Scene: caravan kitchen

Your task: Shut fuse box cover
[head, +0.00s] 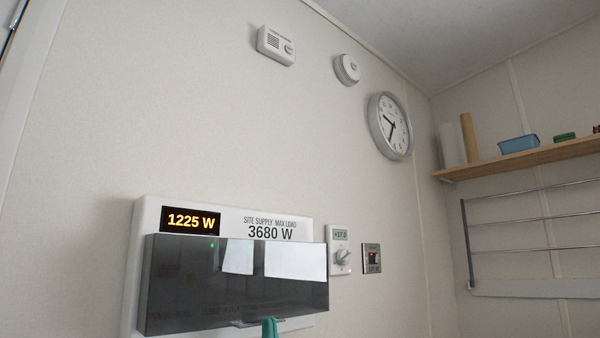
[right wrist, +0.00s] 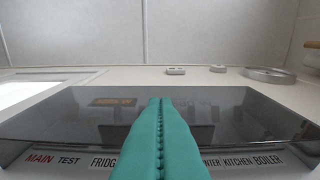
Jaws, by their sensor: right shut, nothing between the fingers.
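The fuse box (head: 140,218) is a white panel on the wall in the head view. Its dark, see-through cover (head: 190,285) lies across the lower front and reaches past the panel's right side. Contact is unclear. My left gripper is out of view.
A thermostat (head: 339,250) and a small switch plate (head: 372,258) are right of the box. A clock (head: 391,127) and two detectors are higher up. A wooden shelf (head: 520,157) and a rail rack (head: 530,248) are far right.

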